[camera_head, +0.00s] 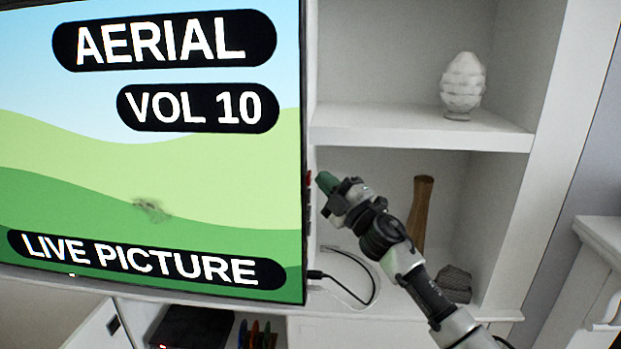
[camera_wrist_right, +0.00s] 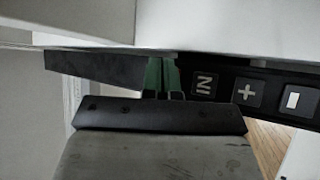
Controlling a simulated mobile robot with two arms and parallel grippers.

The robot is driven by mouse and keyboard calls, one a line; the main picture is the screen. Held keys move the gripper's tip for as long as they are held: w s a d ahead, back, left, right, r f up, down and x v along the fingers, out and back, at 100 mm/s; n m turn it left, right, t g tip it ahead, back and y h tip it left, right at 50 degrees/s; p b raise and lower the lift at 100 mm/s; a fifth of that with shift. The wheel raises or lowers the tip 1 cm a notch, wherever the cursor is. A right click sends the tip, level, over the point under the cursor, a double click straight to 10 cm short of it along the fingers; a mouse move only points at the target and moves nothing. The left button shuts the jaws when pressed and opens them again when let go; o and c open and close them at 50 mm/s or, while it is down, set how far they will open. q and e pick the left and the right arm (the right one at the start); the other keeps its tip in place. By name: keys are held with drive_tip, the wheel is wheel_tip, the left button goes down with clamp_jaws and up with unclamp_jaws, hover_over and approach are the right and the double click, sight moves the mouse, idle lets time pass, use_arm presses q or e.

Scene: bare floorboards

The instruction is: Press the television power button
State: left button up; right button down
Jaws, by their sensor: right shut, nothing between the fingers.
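The television (camera_head: 215,165) fills the left of the head view. Its screen is on and reads AERIAL, VOL 10 and LIVE PICTURE. A small red button (camera_head: 309,179) shows on its right side edge. My right gripper (camera_head: 326,182) is shut and empty, its green fingertips close beside that edge at the red button's height. In the right wrist view the fingers (camera_wrist_right: 161,76) reach the dark button strip (camera_wrist_right: 222,88), left of the keys marked IN and plus. No red shows there, and I cannot tell whether the tips touch. My left gripper is out of view.
White shelves (camera_head: 420,130) stand right of the television. They hold a pale ornament (camera_head: 462,86), a brown wooden vase (camera_head: 420,212) and a dark stone-like piece (camera_head: 455,284). A black cable (camera_head: 352,303) runs from the television's lower right. A dark box (camera_head: 195,327) sits below.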

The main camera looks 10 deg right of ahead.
drive_tip(key=shift+w+a, duration=0.15)
drive_tip(key=shift+a, duration=0.25)
idle(0.7)
drive_tip(key=shift+d, duration=0.1)
drive_tip(key=shift+s+d, duration=0.3)
drive_tip(key=shift+d, duration=0.45)
drive_tip(key=d, duration=0.1)
drive_tip(key=s+d, duration=0.1)
drive_tip(key=d, duration=0.2)
drive_tip(key=shift+s+d+p, duration=0.25)
drive_tip(key=shift+d+p, duration=0.1)
drive_tip(key=shift+p, duration=0.05)
idle(1.7)
